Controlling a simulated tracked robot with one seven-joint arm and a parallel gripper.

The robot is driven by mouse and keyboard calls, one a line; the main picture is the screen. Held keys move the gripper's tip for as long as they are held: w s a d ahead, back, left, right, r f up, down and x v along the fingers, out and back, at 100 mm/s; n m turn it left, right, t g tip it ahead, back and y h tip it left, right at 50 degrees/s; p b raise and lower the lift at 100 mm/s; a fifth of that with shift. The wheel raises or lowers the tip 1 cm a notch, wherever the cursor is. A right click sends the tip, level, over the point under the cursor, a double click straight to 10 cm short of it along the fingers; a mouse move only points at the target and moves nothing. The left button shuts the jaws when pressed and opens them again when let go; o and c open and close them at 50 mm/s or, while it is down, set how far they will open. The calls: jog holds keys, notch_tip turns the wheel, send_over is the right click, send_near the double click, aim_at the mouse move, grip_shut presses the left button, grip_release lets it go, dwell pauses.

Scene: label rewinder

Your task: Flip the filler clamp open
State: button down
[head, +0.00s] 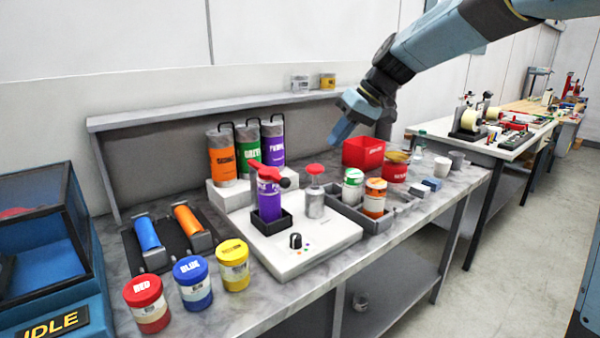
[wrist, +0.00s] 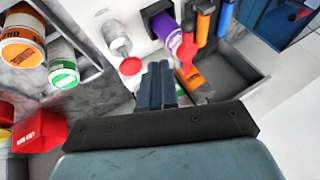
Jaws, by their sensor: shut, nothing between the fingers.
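A white filler base (head: 315,240) stands on the bench with a dark knob on its front. On it, a purple cartridge (head: 270,206) sits upright in a black square holder, with a red lever-like part (head: 268,176) across its top; this looks like the clamp. Beside it stands a metal cylinder (head: 315,203) with a red cap (head: 315,169). The wrist view shows the red part (wrist: 187,52) by the purple cartridge (wrist: 168,30) and the round red cap (wrist: 130,66). My gripper (head: 341,131) is shut and empty, above and behind the filler, apart from it.
Orange, green and purple cartridges (head: 222,155) stand on a rear riser. A grey tray (head: 345,212) with jars and a red bin (head: 363,153) lie to the right. Red, blue and yellow jars (head: 193,284) stand at the front left.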

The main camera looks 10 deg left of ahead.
jog(key=shift+f, duration=0.1)
jog(key=s+a+f, duration=0.2)
jog(key=a+f, duration=0.6)
jog(key=f, duration=0.1)
jog(key=shift+s+a, duration=0.15)
jog(key=shift+a, duration=0.15)
jog(key=shift+s, duration=0.1)
dwell(0.4)
